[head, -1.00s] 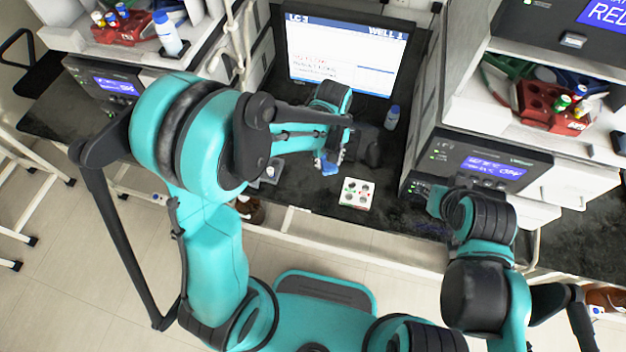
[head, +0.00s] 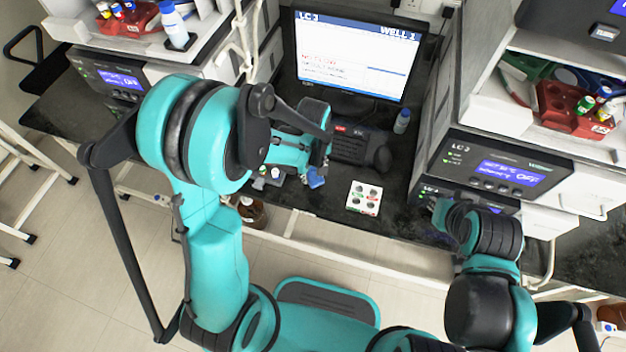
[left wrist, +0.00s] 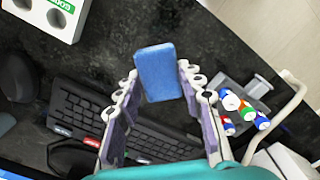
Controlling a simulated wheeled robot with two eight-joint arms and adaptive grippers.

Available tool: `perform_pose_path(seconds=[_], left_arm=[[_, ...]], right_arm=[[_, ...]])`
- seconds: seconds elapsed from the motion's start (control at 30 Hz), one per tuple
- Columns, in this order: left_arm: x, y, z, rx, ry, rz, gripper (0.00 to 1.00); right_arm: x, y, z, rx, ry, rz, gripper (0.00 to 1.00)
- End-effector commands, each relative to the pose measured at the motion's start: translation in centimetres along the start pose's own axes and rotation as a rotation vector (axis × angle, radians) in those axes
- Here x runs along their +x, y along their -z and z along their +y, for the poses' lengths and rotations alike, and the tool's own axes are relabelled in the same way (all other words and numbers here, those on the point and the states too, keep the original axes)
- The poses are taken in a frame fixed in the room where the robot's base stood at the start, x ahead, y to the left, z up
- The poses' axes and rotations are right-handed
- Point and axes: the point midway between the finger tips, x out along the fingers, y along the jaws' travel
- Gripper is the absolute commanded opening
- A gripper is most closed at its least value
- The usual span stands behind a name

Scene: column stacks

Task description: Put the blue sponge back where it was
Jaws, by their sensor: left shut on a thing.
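The blue sponge (head: 316,178) is held at the tips of my left gripper (head: 318,168), over the dark bench. In the left wrist view the sponge (left wrist: 158,74) sits between the two fingertips of the left gripper (left wrist: 160,78), which is shut on it. The dark bench shows behind and around it; I cannot tell its exact height above the bench. My right arm ends near the right instrument; its gripper (head: 441,210) shows small and dark, and its jaws cannot be made out.
A white block with round wells (head: 364,198) stands to the sponge's right. A keyboard (left wrist: 155,140) and a grey holder with colour-capped vials (left wrist: 237,103) are close to the gripper. A blue-capped bottle (head: 402,121) stands near the monitor (head: 352,58). Bare bench lies around the white block.

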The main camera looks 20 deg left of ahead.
Motion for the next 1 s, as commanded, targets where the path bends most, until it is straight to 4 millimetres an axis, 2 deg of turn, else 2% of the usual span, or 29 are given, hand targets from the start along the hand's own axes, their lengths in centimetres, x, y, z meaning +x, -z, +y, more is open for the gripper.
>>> perform_pose_path(seconds=[0.27, 0.67, 0.7, 0.77, 1.0], left_arm=[[3.9, 0.0, 0.0, 0.001, 0.000, 0.000, 0.14], [4.3, 0.0, 0.0, 0.001, 0.000, 0.000, 0.14], [4.2, 0.0, 0.0, 0.001, 0.000, 0.000, 0.45], [4.2, 0.0, 0.0, 0.001, 0.000, 0.000, 0.58], [4.2, 0.0, 0.0, 0.001, 0.000, 0.000, 0.58]], right_arm=[[1.6, -1.2, 0.0, 0.000, 0.000, 0.000, 0.14], [1.9, -1.3, 0.0, 0.000, 0.000, 0.000, 0.14], [1.8, -1.3, 0.0, 0.000, 0.000, 0.000, 0.14], [1.8, -1.3, 0.0, 0.000, 0.000, 0.000, 0.14], [1.8, -1.2, 0.0, 0.000, 0.000, 0.000, 0.14]])
